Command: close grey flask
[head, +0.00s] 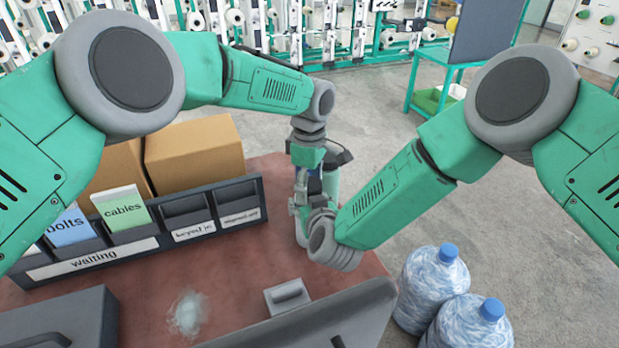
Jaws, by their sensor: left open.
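My left gripper (301,199) points down over the far right part of the reddish table, with its jaws open. A pale grey upright body, which may be the grey flask (301,232), shows just below it, mostly covered by my right wrist. I cannot tell from this view whether its top is open or closed, or whether the gripper touches it. A pale green cylinder (331,182) stands just behind the left gripper, partly hidden. My right arm reaches in from the right and its wrist ends close beside the left gripper. The right gripper itself is hidden behind that wrist.
A dark labelled rack (150,243) with cards reading "bolts" and "cables" crosses the table's left side, with cardboard boxes (194,156) behind. Large water bottles (430,285) stand on the floor at right.

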